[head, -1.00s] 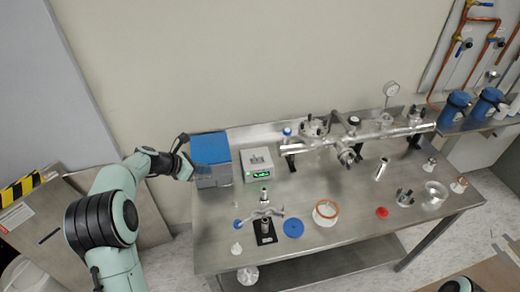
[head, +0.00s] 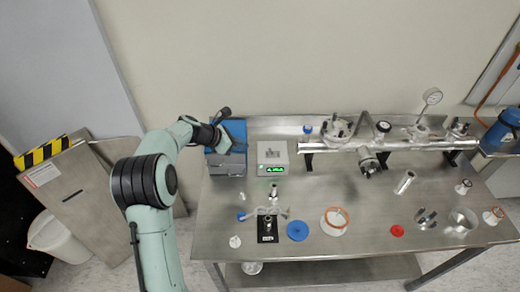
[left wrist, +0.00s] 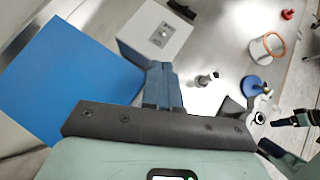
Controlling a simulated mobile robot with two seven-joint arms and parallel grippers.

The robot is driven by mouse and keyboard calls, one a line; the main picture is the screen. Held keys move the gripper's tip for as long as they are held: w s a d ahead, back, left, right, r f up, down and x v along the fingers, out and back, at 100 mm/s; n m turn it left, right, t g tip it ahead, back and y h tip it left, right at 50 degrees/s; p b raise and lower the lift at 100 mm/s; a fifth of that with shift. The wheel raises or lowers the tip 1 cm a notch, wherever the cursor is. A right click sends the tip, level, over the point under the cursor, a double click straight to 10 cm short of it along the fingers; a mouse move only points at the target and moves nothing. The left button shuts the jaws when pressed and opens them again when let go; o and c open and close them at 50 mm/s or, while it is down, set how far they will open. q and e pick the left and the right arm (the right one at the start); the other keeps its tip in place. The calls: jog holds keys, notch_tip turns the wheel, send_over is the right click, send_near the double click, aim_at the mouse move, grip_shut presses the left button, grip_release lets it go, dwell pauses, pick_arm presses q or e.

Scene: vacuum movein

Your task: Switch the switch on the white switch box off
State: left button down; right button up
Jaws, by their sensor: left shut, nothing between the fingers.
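The white switch box (head: 273,157) with a lit green display stands at the back of the steel table, right of a blue-topped box (head: 236,131). In the left wrist view the switch box (left wrist: 150,45) shows its top plate with a small switch (left wrist: 163,32); I cannot tell which way it is set. My left gripper (head: 239,147) is over the blue-topped box, just left of the switch box. Its fingers (left wrist: 163,72) are shut and empty and appear apart from the switch. The fingertips are hard to make out in the head view.
A metal vacuum tube assembly (head: 405,144) lies right of the switch box. A small stand on a black base (head: 267,237), a blue disc (head: 297,231) and a copper-coloured ring (head: 337,218) are in front.

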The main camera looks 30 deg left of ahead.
pick_arm(q)
jog(key=x, duration=1)
jog(key=shift+w, duration=0.1)
pick_arm(e)
jog(key=shift+w+r, duration=0.3)
jog(key=shift+w, duration=0.05)
jog(key=shift+f, duration=0.1)
